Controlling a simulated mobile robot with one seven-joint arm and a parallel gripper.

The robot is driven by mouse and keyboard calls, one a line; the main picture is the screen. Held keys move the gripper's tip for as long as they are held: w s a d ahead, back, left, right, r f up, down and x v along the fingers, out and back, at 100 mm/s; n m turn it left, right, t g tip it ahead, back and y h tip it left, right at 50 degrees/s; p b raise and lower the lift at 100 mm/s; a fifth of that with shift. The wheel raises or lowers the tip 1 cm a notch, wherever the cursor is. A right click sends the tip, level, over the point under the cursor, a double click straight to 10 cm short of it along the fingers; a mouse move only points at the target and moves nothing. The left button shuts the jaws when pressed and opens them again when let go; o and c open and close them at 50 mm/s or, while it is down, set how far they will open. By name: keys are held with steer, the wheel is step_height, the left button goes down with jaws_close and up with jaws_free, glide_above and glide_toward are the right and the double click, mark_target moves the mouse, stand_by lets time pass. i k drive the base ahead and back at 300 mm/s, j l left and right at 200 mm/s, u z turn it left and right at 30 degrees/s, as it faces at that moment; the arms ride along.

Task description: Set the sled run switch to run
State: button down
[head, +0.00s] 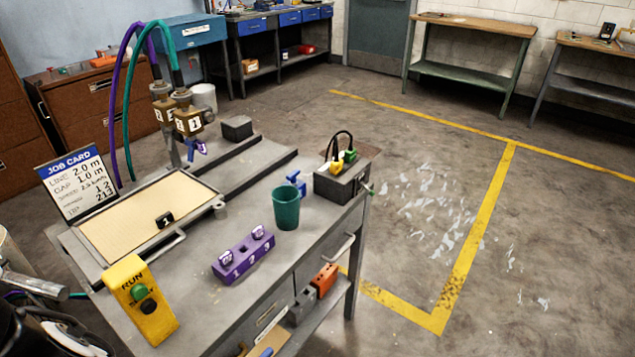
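The sled run switch is a yellow box (140,322) on the near left corner of the grey workbench (195,290). It has the word RUN near its top, a green round part (138,293) below that, and a dark round part (148,306) just under the green one. At this size I cannot tell which position the switch is in. No gripper fingers can be made out in the head view. Dark and metallic parts crowd the lower left edge, close to the yellow box, and I cannot tell clearly what they are.
A framed tan panel (125,235) lies behind the switch, with a job card (76,186) standing beside it. A purple block (243,256), a green cup (286,208) and a grey box (342,183) stand to the right. Hoses rise at the back. The floor to the right is open.

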mark_target(372, 193)
steer(key=z, duration=0.3)
steer(key=i+l+z, duration=0.2)
steer(key=i, duration=0.25)
steer(key=i+l+z, duration=0.15)
steer(key=i+l, duration=0.15)
steer(key=i, duration=0.15)
